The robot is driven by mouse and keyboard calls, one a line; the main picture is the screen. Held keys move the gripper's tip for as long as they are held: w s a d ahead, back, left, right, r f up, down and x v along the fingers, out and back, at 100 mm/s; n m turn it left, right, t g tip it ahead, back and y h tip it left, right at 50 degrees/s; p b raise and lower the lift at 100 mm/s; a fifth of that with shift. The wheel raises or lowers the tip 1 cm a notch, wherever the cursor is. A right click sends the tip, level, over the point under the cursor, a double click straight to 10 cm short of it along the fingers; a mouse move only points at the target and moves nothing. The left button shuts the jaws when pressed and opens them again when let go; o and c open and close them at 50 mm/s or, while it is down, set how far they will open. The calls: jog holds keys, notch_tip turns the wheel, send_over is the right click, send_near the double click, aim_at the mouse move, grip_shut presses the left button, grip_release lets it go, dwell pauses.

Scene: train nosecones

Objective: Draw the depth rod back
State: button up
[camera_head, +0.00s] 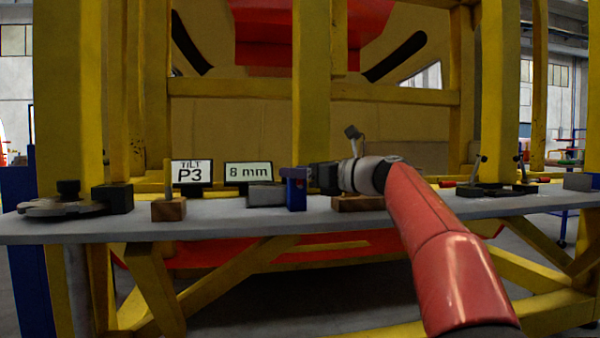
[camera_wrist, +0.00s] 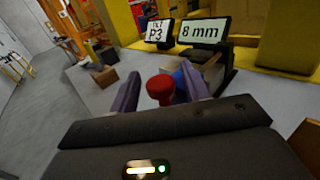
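A red round knob (camera_wrist: 160,88), which appears to be the end of the depth rod, shows in the wrist view between the two purple fingers of my gripper (camera_wrist: 160,90). The fingers stand apart, with a small gap seen on each side of the knob. The rod's shaft is hidden behind the knob. A blue part (camera_wrist: 181,78) shows just beyond it. In the head view my gripper (camera_head: 300,173) reaches in from the right at the blue upright (camera_head: 296,196), beside a grey block (camera_head: 265,196). The knob cannot be made out there.
An "8 mm" sign (camera_head: 248,175) and a "TILT P3" sign (camera_head: 191,173) stand behind on the grey shelf (camera_head: 230,224). A wooden block (camera_head: 168,210) and a dark clamp (camera_head: 68,202) are farther left. Yellow posts (camera_head: 311,80) rise behind. More fixtures (camera_head: 490,190) stand at right.

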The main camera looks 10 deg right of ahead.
grip_shut()
jog(key=shift+s+f+b, duration=0.1)
jog(key=shift+s+b, duration=0.25)
jog(key=shift+s, duration=0.95)
jog(key=shift+o, duration=0.4)
grip_release()
jog(key=shift+s, duration=0.1)
jog(key=shift+d, duration=0.1)
jog(key=v, duration=0.7)
jog(key=shift+s+d, duration=0.25)
jog(key=shift+s, duration=0.05)
